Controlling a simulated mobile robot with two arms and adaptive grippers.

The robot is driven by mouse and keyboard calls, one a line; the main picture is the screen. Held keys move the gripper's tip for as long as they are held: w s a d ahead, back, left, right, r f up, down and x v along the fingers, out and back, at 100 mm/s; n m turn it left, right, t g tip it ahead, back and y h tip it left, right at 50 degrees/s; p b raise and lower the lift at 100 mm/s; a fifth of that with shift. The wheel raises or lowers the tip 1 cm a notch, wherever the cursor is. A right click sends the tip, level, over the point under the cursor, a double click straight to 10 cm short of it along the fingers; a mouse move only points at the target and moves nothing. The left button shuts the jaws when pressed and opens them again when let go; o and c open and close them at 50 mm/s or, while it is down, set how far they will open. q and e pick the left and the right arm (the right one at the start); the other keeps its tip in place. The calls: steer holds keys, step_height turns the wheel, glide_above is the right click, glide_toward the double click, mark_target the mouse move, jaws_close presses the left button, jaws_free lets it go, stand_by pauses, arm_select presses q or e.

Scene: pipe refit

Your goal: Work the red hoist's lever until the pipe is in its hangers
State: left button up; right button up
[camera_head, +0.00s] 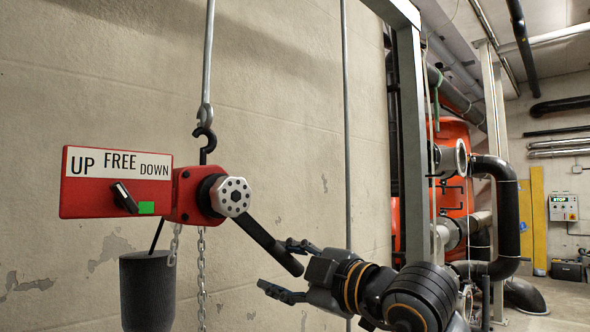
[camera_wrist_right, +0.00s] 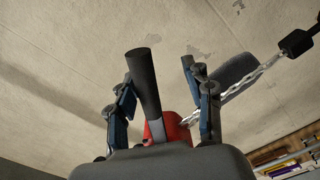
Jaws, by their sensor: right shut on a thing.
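The red hoist (camera_head: 190,194) hangs from a hook (camera_head: 204,133) on a rod in front of the wall. Its sign plate reads UP, FREE, DOWN, with a black selector knob (camera_head: 125,197) and a green square below the words. The black lever (camera_head: 262,238) slants down to the right from the hub. My right gripper (camera_head: 283,268) is at its free end, shut on it. In the right wrist view, the lever (camera_wrist_right: 145,80) stands between the two fingers, with the red hoist body (camera_wrist_right: 180,129) behind. My left gripper is out of view. I cannot tell which pipe hangs on the hoist.
A chain (camera_head: 201,280) hangs below the hoist, beside a dark cylindrical container (camera_head: 148,292). A grey steel post (camera_head: 412,140) stands right of the hoist, near my arm. Beyond it are a red tank (camera_head: 455,185) and black elbow piping (camera_head: 511,220).

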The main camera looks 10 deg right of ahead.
steer(key=shift+s+a+f+m+b, duration=0.2)
steer(key=shift+s+a+f+b, duration=0.1)
steer(key=shift+a+f, duration=0.15)
steer(key=shift+s+a+f+m+b, duration=0.2)
steer(key=shift+a+f+b, duration=0.1)
steer(key=shift+a, duration=0.15)
steer(key=shift+r, duration=0.1)
steer(key=shift+w+d+r+n+p, duration=0.3)
steer(key=shift+d+r+p, duration=0.1)
steer(key=shift+r, duration=0.2)
steer(key=shift+w+d+r+n+p, duration=0.2)
steer(key=shift+w+d+r+p, duration=0.15)
steer(key=shift+r, duration=0.2)
steer(key=shift+w+d+r+n, duration=0.15)
steer(key=shift+d+r+n, duration=0.15)
steer(key=shift+d, duration=0.15)
steer(key=r, duration=0.1)
steer(key=d+r+p, duration=0.1)
steer(key=w+r+n+p, duration=0.1)
steer(key=shift+d, duration=0.25)
steer(key=shift+w+d+r+p, duration=0.1)
steer(key=shift+d+r+p, duration=0.1)
steer(key=shift+p, duration=0.15)
